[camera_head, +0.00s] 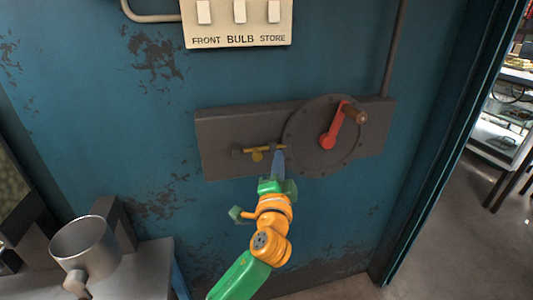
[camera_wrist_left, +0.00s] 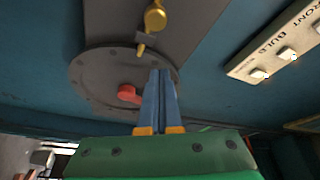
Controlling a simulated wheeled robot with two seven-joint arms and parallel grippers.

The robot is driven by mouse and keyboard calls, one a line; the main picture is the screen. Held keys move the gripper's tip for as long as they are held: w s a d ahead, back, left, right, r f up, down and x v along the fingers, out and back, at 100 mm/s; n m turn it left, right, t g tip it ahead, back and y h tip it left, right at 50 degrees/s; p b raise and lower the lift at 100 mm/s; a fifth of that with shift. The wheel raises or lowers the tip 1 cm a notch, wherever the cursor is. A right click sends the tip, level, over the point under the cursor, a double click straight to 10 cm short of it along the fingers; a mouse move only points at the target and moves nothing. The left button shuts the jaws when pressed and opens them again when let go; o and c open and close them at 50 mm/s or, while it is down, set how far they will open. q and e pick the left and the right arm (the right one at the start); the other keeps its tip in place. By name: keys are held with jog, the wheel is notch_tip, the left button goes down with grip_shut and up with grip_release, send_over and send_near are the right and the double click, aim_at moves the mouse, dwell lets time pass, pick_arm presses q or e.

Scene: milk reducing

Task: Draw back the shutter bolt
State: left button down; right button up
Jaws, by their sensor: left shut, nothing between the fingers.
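The shutter bolt (camera_head: 263,149) is a short brass bar with a round knob, on a dark grey plate (camera_head: 225,128) on the blue wall. In the left wrist view the bolt's knob (camera_wrist_left: 155,18) shows at the top, with the bar's end by a small bracket near the round disc. My left gripper (camera_head: 279,153) has its blue fingers together and empty. Its tips are at the bolt's right end in the head view; in the left wrist view the fingers (camera_wrist_left: 161,72) lie over the disc. Whether they touch the bolt I cannot tell. My right gripper is not in view.
The round disc (camera_head: 304,148) carries a red crank (camera_head: 333,128) with a brown handle, right of the bolt. A switch panel (camera_head: 238,22) marked FRONT, BULB, STORE is above. A metal jug (camera_head: 84,244) stands at lower left. A doorway opens at right.

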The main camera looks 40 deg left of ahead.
pick_arm(q)
jog(key=a, duration=0.1)
jog(key=a+p, duration=0.1)
jog(key=a, duration=0.1)
jog(key=w+a+f, duration=0.1)
jog(key=shift+a+p, duration=0.3)
jog(key=shift+p, duration=0.05)
jog(key=shift+w, duration=0.1)
